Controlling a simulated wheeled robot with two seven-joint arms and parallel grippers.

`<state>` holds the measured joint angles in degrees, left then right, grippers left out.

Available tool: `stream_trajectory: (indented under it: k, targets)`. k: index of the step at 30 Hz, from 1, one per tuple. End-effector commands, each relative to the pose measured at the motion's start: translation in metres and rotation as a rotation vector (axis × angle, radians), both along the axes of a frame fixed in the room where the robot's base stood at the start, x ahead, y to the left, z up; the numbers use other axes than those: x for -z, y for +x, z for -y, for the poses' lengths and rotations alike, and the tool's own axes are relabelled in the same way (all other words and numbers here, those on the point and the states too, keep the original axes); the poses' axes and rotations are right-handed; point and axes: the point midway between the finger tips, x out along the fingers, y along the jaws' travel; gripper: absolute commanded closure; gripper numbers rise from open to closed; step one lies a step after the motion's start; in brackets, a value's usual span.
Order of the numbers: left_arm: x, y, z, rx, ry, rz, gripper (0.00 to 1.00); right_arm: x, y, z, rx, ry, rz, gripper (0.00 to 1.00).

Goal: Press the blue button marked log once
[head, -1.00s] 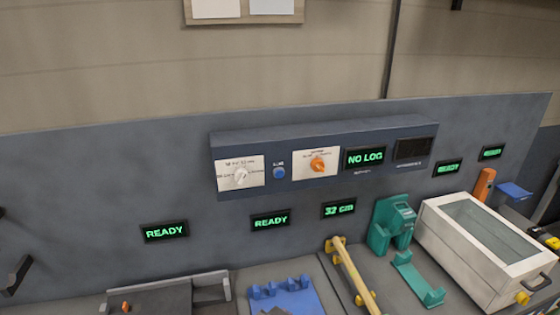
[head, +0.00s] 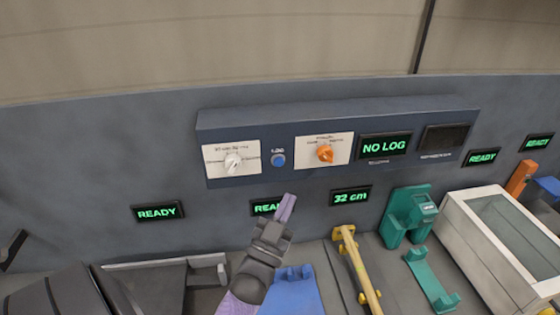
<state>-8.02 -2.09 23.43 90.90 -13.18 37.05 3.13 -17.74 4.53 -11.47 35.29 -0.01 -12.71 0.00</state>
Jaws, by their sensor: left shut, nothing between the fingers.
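The blue button (head: 278,160) sits on the dark blue control panel (head: 225,126), under a small white label that appears to read LOG. It lies between a white dial plate on its left and an orange knob plate on its right. My left gripper (head: 287,207) is below the button in the picture, pointing up toward the panel. Its fingers are shut with nothing between them. It covers part of a READY display (head: 262,208). In this view it is apart from the button. My right gripper does not show.
A display (head: 384,146) on the panel reads NO LOG. The white knob (head: 233,162) and orange knob (head: 325,154) flank the button. Below are a 32 cm display (head: 351,196), a blue holder (head: 293,290), a yellow-ended rod (head: 358,270), a teal device (head: 405,217) and a white glass-topped box (head: 470,225).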

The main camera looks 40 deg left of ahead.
Motion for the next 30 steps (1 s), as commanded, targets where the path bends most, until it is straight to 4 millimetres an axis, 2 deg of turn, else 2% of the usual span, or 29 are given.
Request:
stream_trajectory:
  k: [5,18,30]
  targets:
    - [0.002,0.010,-0.012,0.002,0.002,0.001,1.00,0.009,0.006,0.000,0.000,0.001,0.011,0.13]
    - [0.003,0.048,-0.059,0.001,0.002,0.000,1.00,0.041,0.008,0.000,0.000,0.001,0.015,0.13]
    - [0.000,0.055,-0.068,0.000,0.000,-0.001,1.00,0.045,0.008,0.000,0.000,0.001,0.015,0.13]
